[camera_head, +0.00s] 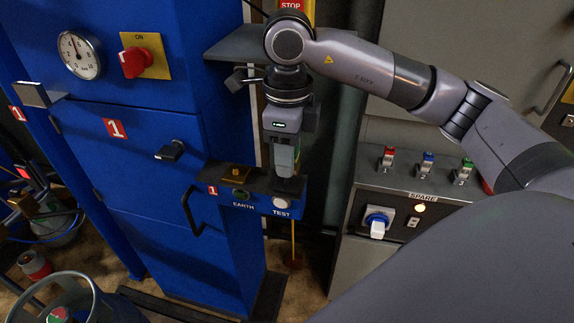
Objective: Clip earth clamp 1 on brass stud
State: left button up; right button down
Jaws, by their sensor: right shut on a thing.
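My right gripper (286,176) points down at the right end of a small blue box marked EARTH and TEST. It is shut on a dark piece at its fingertips, which looks like earth clamp 1; the fingers largely hide it. A small brass-coloured piece, apparently the brass stud (236,172), stands on the box's dark top above the EARTH label. It is to the left of my right gripper and apart from it. Whether the held piece touches the box top, I cannot tell. My left gripper is not in view.
A blue cabinet (150,225) with a gauge, red ON switch and black handles stands at left. A dark shelf (243,46) juts out behind my right wrist. A grey SPARE panel (350,205) with coloured switches is at right. A yellow rod (293,240) hangs below the box.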

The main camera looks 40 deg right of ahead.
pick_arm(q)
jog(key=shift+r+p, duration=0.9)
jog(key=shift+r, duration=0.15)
pick_arm(e)
jog(key=shift+r, duration=1.55)
